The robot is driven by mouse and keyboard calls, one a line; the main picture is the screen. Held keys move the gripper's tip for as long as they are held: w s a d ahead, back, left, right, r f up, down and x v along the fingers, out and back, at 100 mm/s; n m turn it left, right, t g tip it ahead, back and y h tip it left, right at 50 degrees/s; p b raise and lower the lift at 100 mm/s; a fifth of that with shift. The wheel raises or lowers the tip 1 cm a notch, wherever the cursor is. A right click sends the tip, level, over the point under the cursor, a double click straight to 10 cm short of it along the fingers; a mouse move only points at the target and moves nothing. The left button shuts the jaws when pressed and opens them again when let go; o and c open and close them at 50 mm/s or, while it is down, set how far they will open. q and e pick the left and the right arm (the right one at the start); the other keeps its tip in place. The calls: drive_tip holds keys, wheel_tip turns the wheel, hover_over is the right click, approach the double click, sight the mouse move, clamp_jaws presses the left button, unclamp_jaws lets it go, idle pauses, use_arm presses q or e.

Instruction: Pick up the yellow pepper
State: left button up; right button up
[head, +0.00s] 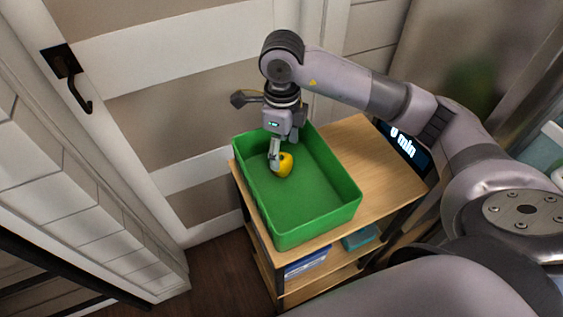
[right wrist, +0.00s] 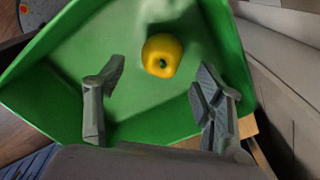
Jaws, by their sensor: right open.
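The yellow pepper (head: 285,165) lies in the green bin (head: 329,214), near its far left end. My right gripper (head: 275,160) reaches down into the bin, right beside the pepper, and hides part of it in the head view. In the right wrist view the pepper (right wrist: 162,55) shows whole, beyond the fingertips and roughly centred between them. The two fingers of the right gripper (right wrist: 158,85) are spread apart with nothing between them. I cannot tell whether a finger touches the pepper. My left gripper is not in view.
The bin stands on a wooden shelf unit (head: 380,165) with free top surface to its right. Blue and teal boxes (head: 360,238) sit on the lower shelves. A door with a black hook handle (head: 75,80) is behind, and a white brick wall (head: 80,215) is at left.

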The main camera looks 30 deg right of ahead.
sight(281, 156)
drive_tip(key=shift+f, duration=0.6)
wheel_tip(281, 156, down, 4)
drive_tip(key=shift+w+f+p, duration=0.15)
drive_tip(key=shift+f+p, duration=0.1)
drive_tip(key=shift+p, duration=0.3)
drive_tip(key=shift+f, duration=0.3)
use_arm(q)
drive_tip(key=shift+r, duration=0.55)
use_arm(e)
drive_tip(key=shift+c, duration=0.2)
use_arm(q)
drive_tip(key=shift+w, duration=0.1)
use_arm(e)
drive_tip(key=c, duration=1.2)
